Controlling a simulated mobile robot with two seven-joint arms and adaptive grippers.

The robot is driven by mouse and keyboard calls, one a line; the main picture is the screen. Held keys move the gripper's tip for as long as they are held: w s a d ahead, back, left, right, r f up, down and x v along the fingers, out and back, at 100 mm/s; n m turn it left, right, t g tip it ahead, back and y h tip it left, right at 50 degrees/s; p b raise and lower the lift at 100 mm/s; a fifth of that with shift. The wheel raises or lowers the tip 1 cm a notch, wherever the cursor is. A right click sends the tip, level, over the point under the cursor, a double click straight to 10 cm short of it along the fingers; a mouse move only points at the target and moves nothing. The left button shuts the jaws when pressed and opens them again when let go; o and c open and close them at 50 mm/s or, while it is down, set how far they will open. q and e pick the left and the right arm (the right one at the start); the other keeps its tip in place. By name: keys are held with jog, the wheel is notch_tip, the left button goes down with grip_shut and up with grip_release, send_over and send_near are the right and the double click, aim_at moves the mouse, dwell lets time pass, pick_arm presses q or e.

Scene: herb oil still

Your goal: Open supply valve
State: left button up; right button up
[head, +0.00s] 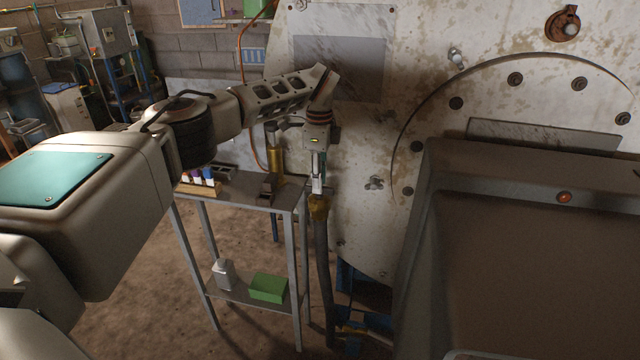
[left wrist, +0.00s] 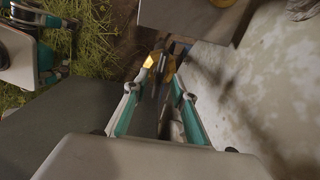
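My left gripper (head: 318,186) reaches down beside the large tank, just above a yellow valve body (head: 319,207) on top of a dark upright hose. In the left wrist view, the left gripper's teal-lined fingers (left wrist: 157,88) stand apart. A yellow piece (left wrist: 152,62) and dark narrow bars lie beyond and between the fingertips. I cannot tell whether the fingers touch them. The valve's handle is partly hidden by the gripper in the head view. A white and teal jointed part at the upper left of the left wrist view may be my right gripper; its state is unclear.
A grey metal stand (head: 233,186) stands left of the valve, with small coloured bottles and a brass cylinder (head: 274,160) on top. Its lower shelf holds a green box (head: 268,288). The stained tank wall (head: 350,215) is close on the right. A big dark hopper (head: 530,250) fills the right foreground.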

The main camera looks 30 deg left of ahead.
pick_arm(q)
jog(key=shift+f, duration=0.5)
pick_arm(e)
jog(key=shift+w+d+r, duration=0.15)
jog(key=shift+w, duration=0.1)
jog(key=shift+w, duration=0.15)
pick_arm(q)
grip_shut()
